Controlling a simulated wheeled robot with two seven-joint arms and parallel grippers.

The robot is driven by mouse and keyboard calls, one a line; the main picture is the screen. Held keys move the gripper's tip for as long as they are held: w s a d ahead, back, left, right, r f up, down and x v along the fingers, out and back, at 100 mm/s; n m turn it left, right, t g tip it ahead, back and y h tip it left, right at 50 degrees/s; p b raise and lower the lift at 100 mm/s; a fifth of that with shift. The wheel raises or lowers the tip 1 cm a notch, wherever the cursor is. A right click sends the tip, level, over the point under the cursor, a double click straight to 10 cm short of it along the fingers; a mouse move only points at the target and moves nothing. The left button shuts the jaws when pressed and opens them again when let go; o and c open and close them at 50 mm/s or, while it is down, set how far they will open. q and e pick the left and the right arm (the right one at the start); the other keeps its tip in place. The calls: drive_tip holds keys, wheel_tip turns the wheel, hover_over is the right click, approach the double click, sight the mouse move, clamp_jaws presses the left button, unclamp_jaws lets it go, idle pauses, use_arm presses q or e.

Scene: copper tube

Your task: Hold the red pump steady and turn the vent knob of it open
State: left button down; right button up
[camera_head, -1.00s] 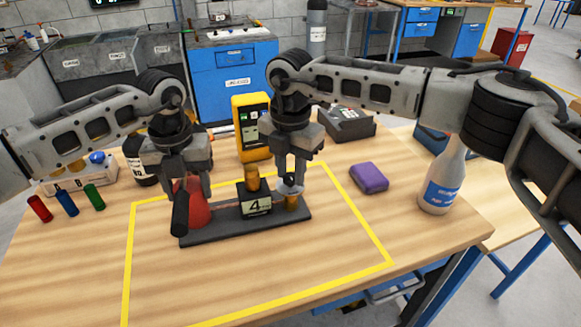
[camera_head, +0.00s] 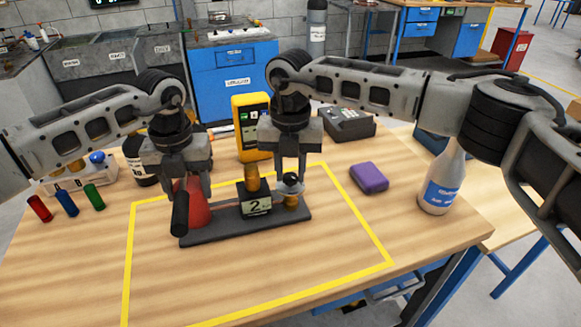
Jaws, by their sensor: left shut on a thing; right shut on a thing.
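The red pump (camera_head: 196,208) is a red cone with a black handle (camera_head: 180,214), standing on the left of a dark base plate (camera_head: 245,228). My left gripper (camera_head: 190,188) points down and is shut on the red pump's upper part, hiding its top. On the right of the plate is the small grey vent knob (camera_head: 291,179) above a brass fitting (camera_head: 291,201). My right gripper (camera_head: 288,176) points down and is shut on the vent knob. Between them stands a dark block with a brass cylinder (camera_head: 252,178) and a display (camera_head: 257,206) reading 2.
A yellow meter (camera_head: 251,127) and grey device (camera_head: 346,122) stand behind. A purple block (camera_head: 369,177) and white bottle (camera_head: 444,180) are right. Red, blue and green cylinders (camera_head: 66,203) lie left. The wooden table is clear in front, inside the yellow outline (camera_head: 391,263).

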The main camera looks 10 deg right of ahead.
sight(290, 176)
use_arm(q)
drive_tip(key=shift+r, duration=0.1)
use_arm(e)
drive_tip(key=n, duration=0.6)
drive_tip(key=shift+r+n, duration=0.1)
drive_tip(key=shift+n, duration=0.2)
use_arm(q)
drive_tip(key=shift+w, duration=0.1)
use_arm(e)
drive_tip(key=n, duration=0.5)
drive_tip(key=shift+n, duration=0.3)
drive_tip(key=o, duration=1)
drive_tip(key=shift+c, duration=0.2)
wheel_tip(290, 176, up, 12)
use_arm(q)
drive_tip(key=c, duration=0.5)
unclamp_jaws()
